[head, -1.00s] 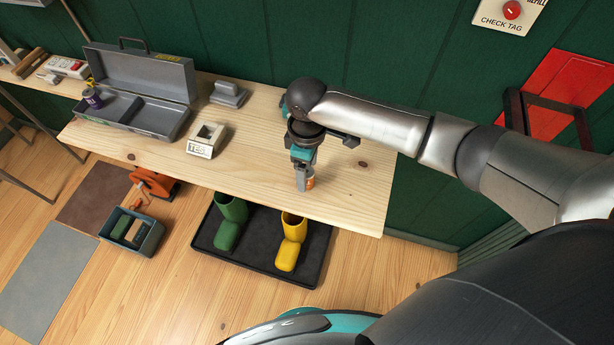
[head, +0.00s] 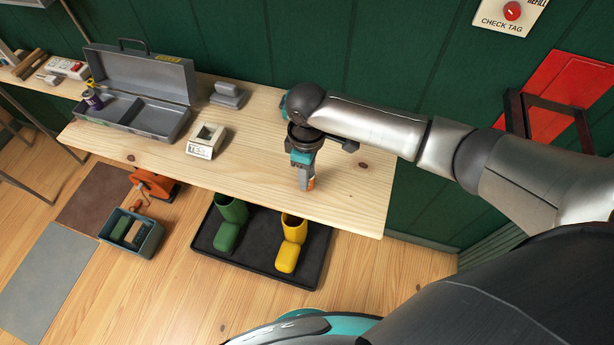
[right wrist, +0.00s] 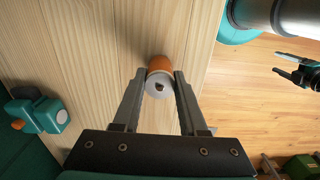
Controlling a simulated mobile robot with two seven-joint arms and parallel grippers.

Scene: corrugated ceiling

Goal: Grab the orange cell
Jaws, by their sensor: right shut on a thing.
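The orange cell (head: 311,184) stands upright on the wooden bench near its front edge. In the right wrist view the orange cell (right wrist: 160,66) shows its orange side and a pale end with a small dark mark. My right gripper (head: 307,183) points down at it from above. In the right wrist view my right gripper (right wrist: 160,84) has one finger on each side of the cell, shut on it. In the head view the fingers hide part of the cell. What looks like my left gripper (right wrist: 300,73) shows small at the right wrist view's edge, its jaw state unclear.
An open grey toolbox (head: 160,117) with a purple cell (head: 93,99) stands at left on the bench (head: 250,165). A small pale box (head: 205,141) and a grey block (head: 228,94) are between. A teal tool (right wrist: 36,112) lies close behind. Boots stand on a tray (head: 262,257) below.

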